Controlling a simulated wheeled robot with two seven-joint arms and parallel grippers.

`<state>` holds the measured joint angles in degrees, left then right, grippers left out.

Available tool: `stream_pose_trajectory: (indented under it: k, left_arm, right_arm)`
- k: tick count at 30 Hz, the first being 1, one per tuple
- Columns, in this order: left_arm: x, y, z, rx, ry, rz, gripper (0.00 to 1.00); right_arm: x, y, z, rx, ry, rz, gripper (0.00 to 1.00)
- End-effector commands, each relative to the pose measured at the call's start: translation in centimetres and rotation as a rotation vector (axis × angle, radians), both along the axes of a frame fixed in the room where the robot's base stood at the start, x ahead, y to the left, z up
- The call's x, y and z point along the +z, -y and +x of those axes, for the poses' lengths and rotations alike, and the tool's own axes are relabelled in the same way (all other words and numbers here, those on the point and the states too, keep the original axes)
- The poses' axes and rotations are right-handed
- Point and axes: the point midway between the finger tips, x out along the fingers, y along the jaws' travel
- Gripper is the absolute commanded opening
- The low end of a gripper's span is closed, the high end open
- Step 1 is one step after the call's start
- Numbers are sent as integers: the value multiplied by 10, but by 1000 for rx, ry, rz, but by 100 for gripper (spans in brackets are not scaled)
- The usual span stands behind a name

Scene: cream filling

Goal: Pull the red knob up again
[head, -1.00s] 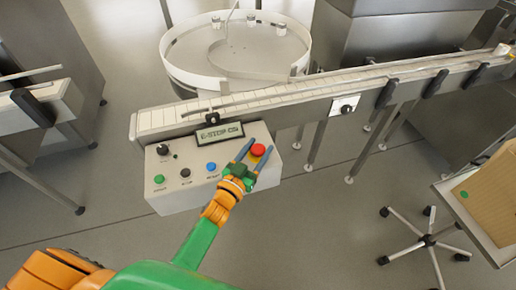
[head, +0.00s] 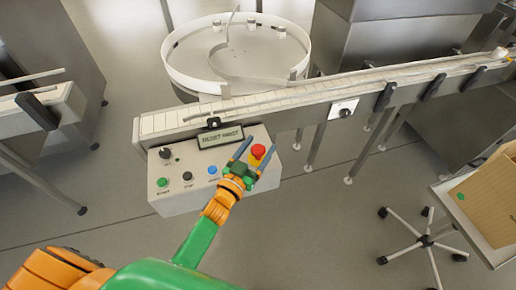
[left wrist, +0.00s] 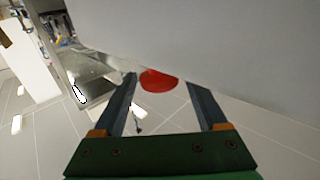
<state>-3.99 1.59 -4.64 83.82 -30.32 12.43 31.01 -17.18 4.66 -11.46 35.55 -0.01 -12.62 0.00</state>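The red knob (head: 258,151) sits on a yellow base (head: 256,162) at the right end of the grey control box (head: 178,203). It stands up clear of the yellow base. My left gripper (head: 262,144) is open, with one finger on each side of the knob. In the left wrist view the red knob (left wrist: 158,79) shows between the two spread fingertips (left wrist: 162,88), with gaps beside it. The small display (head: 221,138) on the box seems to read "RESET FIRST". My right gripper is not in view.
A black knob and green, black and blue buttons (head: 212,170) sit left of the red knob. A conveyor (head: 300,97) runs behind the box, with a round white feeder bowl (head: 178,75) beyond. A cardboard box (head: 490,200) stands at right.

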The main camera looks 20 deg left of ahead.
Motion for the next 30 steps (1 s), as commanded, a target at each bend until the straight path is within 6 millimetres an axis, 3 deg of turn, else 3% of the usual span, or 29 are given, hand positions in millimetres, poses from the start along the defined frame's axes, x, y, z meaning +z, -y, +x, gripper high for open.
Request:
stream_pose_trajectory:
  k: [10, 18, 21, 30]
  left_arm:
    - [-2, -1, -5, 1, -5, 1, 82]
    - [-4, -11, -58, 0, -6, 1, 82]
    - [-3, -13, -68, 0, -4, 1, 82]
    - [-2, -13, -70, 0, -4, 1, 82]
  right_arm:
    - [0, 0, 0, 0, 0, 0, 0]
    - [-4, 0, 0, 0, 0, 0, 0]
    - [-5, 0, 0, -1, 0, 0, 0]
    - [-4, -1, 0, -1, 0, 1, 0]
